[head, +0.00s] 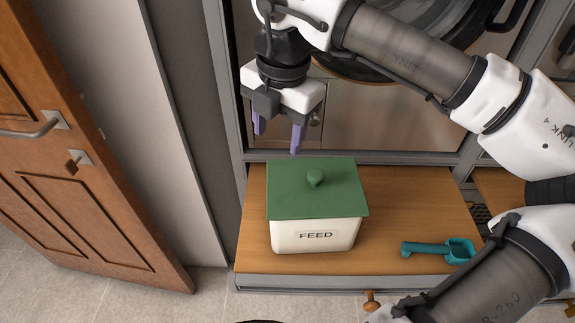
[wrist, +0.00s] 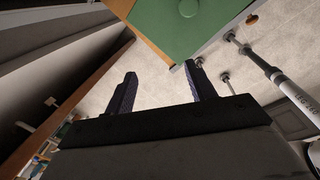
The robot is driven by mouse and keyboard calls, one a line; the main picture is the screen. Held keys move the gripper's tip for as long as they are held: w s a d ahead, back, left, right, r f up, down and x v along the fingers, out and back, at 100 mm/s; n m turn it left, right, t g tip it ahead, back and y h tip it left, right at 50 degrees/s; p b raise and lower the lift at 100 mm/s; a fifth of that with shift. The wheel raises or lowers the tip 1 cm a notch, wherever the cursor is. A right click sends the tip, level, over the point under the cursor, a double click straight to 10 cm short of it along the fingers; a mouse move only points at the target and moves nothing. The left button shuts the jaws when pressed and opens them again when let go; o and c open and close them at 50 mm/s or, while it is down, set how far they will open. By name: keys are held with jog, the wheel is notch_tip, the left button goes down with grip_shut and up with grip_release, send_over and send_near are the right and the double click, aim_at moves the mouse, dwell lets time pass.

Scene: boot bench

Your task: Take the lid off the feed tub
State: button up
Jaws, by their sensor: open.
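The feed tub (head: 300,237) is a cream box with a FEED label, standing upright on the wooden bench top. Its green lid (head: 295,199) lies flat on top and covers it, with a round green knob (head: 315,178) in the middle. My gripper (head: 276,143) is open and empty, above and behind the tub, with its purple fingers pointing down and apart from the lid. In the wrist view the lid (wrist: 165,22) and its knob (wrist: 188,7) show at the top edge, beyond the fingertips (wrist: 160,72).
A teal scoop (head: 440,249) lies on the bench right of the tub. The bench top (head: 390,200) between them is bare. A framed panel stands behind the bench. A wooden door (head: 70,170) with a metal handle is at the left. My arm fills the right side.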

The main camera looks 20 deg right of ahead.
jog(key=d+m+h, duration=0.2)
jog(key=d, duration=0.4)
jog(key=p, duration=0.1)
send_over(316, 173)
jog(key=shift+g, duration=0.3)
jog(key=f, duration=0.7)
jog(key=shift+s+a, duration=0.25)
jog(key=shift+a, duration=0.15)
jog(key=shift+w+d+f+p, duration=0.15)
jog(key=shift+f+p, duration=0.45)
jog(key=shift+f, duration=0.9)
jog(key=shift+w+d+f+p, duration=0.15)
jog(key=shift+f+p, duration=0.45)
jog(key=shift+f, duration=0.85)
jog(key=shift+s, duration=0.1)
jog(key=c, duration=1.1)
